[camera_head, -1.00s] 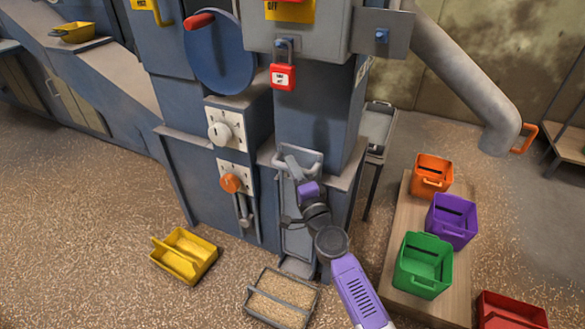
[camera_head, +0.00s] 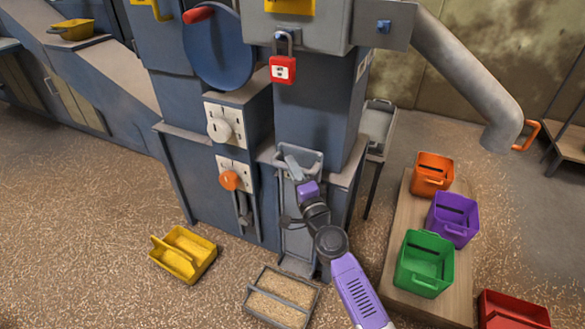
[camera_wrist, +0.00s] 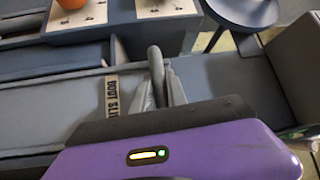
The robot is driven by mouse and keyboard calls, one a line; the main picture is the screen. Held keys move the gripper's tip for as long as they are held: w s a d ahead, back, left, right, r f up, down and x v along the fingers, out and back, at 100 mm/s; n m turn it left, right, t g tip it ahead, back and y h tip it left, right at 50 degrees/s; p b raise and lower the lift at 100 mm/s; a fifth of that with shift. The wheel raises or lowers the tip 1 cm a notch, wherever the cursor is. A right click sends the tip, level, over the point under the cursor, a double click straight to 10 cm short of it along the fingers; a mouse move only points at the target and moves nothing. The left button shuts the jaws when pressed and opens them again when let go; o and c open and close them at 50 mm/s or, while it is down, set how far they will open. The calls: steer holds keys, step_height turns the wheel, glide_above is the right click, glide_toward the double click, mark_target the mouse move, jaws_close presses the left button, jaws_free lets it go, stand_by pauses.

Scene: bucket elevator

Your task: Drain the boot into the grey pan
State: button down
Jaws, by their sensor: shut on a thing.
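The grey pan (camera_head: 262,271) sits on the floor in front of the machine and holds pale grain. The boot's grey slide (camera_head: 297,243) stands upright at the foot of the machine, just behind the pan. My gripper (camera_head: 291,163) is at the slide's top, reaching in from the lower right. In the wrist view my gripper's fingers (camera_wrist: 160,95) are shut around a grey looped handle (camera_wrist: 155,60). A label beginning "BOOT SLI" (camera_wrist: 111,94) lies beside it, partly hidden. The lower part of the handle is hidden by the fingers.
A yellow tub (camera_head: 183,254) stands on the floor at left. Orange (camera_head: 433,174), purple (camera_head: 453,219) and green (camera_head: 424,264) bins stand on a wooden board at right. A red padlock (camera_head: 283,69) hangs above. An orange knob (camera_head: 229,181) is left of the slide.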

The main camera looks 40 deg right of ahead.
steer(key=b, duration=0.5)
glide_above(292, 187)
steer(key=s+a, duration=0.4)
step_height(292, 187, down, 7)
steer(key=shift+d+r, duration=0.1)
steer(key=c, duration=1.3)
jaws_free()
steer(key=shift+f, duration=0.2)
steer(key=shift+r, duration=0.15)
steer(key=b+v, duration=0.1)
steer(key=v, duration=0.6)
steer(key=shift+s, duration=0.3)
